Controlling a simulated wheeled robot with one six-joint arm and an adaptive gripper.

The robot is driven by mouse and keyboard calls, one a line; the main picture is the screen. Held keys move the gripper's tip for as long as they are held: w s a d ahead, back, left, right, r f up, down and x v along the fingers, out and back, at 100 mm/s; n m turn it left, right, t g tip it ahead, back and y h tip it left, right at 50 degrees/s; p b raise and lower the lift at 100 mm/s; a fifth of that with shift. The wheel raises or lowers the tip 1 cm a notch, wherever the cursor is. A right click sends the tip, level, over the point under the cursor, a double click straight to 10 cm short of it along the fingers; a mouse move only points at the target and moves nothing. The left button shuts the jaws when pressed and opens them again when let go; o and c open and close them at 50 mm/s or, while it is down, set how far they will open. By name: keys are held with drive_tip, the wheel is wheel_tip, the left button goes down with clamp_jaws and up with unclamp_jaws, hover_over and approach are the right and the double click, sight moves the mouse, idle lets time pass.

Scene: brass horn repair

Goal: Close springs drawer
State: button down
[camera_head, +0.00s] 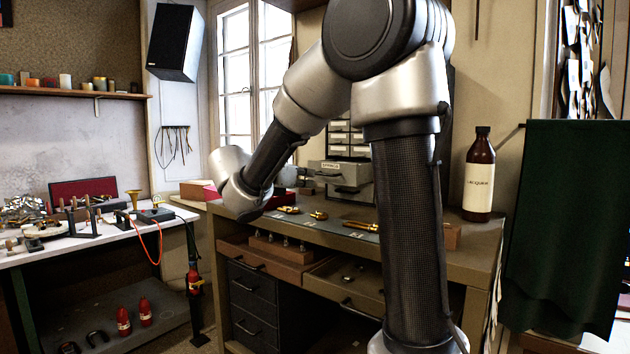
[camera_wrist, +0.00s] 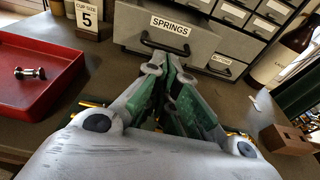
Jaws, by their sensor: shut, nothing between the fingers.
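The springs drawer (camera_wrist: 178,32) is grey with a white SPRINGS label and a dark bar handle. It sticks out from the small-drawer cabinet, and it also shows pulled out in the head view (camera_head: 343,176). My gripper (camera_wrist: 172,84) is shut and empty, in front of the drawer and just below its handle in the wrist view. I cannot tell whether the fingers touch the drawer front. In the head view my arm crosses in front of the bench and covers part of the cabinet.
A red tray (camera_wrist: 58,92) with a small metal part lies left of my gripper, near a CUP SIZE 5 sign (camera_wrist: 88,18). A wooden block (camera_wrist: 286,139) is at right. A brown bottle (camera_head: 480,172) stands on the bench. An open bench drawer (camera_head: 345,284) is below.

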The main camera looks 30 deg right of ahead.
sight(341, 171)
drive_tip(key=shift+x, duration=2.15)
drive_tip(key=shift+d, duration=0.1)
drive_tip(key=x, duration=0.3)
drive_tip(key=r+x, duration=0.1)
drive_tip(key=x, duration=0.3)
drive_tip(key=r+x, duration=0.1)
drive_tip(key=x, duration=0.3)
drive_tip(key=shift+w+d, duration=0.15)
drive_tip(key=shift+d, duration=0.1)
drive_tip(key=shift+r, duration=0.1)
